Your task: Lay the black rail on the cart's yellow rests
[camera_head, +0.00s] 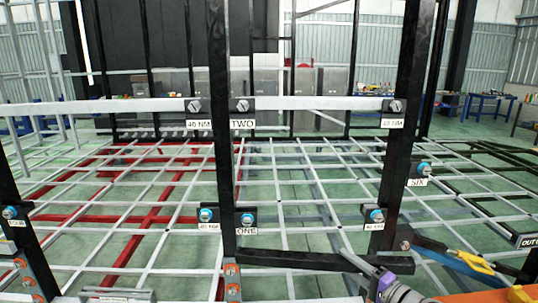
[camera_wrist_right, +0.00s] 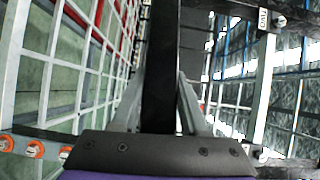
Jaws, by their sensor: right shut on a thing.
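The black rail (camera_head: 290,260) lies roughly level across the lower middle of the head view, in front of the black uprights. My right gripper (camera_head: 352,262) is shut on it, nearer its right part. In the right wrist view the rail (camera_wrist_right: 160,70) runs between the two grey fingers. Its left end is by the foot of a black upright; whether it touches the upright cannot be told. At the lower right are an orange surface (camera_head: 490,297) and a yellow piece (camera_head: 475,262), possibly parts of the cart and its rests. My left gripper is out of view.
Black uprights (camera_head: 221,130) and (camera_head: 400,130) with bolts and labels stand close behind the rail. White crossbars (camera_head: 300,103) join them. A white and red grid frame (camera_head: 150,200) spreads beyond. A blue workbench (camera_head: 485,100) stands far right.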

